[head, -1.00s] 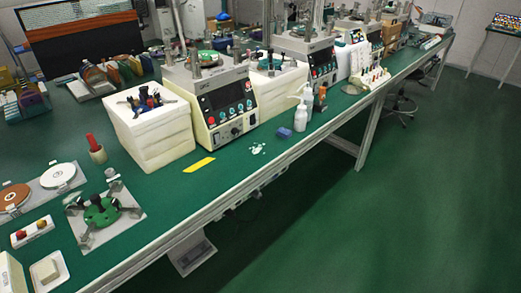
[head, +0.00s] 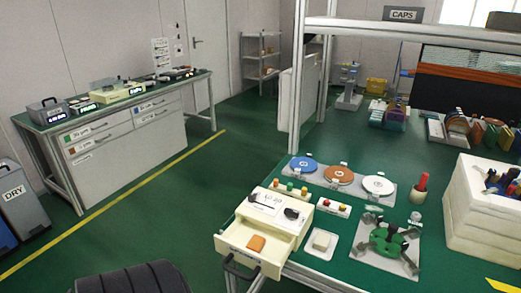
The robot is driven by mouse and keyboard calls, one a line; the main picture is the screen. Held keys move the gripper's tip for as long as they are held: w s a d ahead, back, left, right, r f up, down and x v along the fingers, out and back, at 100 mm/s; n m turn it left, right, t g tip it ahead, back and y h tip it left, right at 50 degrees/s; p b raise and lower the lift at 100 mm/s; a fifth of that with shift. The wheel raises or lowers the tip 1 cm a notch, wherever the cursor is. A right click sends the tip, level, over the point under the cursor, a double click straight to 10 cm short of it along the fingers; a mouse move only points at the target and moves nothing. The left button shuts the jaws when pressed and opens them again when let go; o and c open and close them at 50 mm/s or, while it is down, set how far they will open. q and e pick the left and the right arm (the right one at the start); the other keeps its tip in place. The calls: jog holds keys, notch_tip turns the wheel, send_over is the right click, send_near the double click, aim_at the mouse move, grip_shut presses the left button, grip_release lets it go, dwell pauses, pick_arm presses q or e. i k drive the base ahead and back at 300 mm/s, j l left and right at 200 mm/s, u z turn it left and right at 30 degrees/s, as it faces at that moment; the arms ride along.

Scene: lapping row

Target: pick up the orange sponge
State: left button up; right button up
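A small orange sponge-like block (head: 256,242) lies in the open drawer (head: 282,246) of a cream drawer unit at the near left corner of the green workbench. The block lies flat and clear of the drawer walls as far as I can see. A dark handle (head: 241,272) is on the drawer front. Neither of my grippers is in view.
A white dish with a pale block (head: 321,243) sits right of the drawer. A plate with a green fixture (head: 389,241) and several discs (head: 339,174) are on the bench. A side table (head: 120,122) stands far left. Green floor between is free.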

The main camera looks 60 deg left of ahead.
aim_at(257, 243)
jog(key=u, duration=1.7)
jog(key=l, duration=0.2)
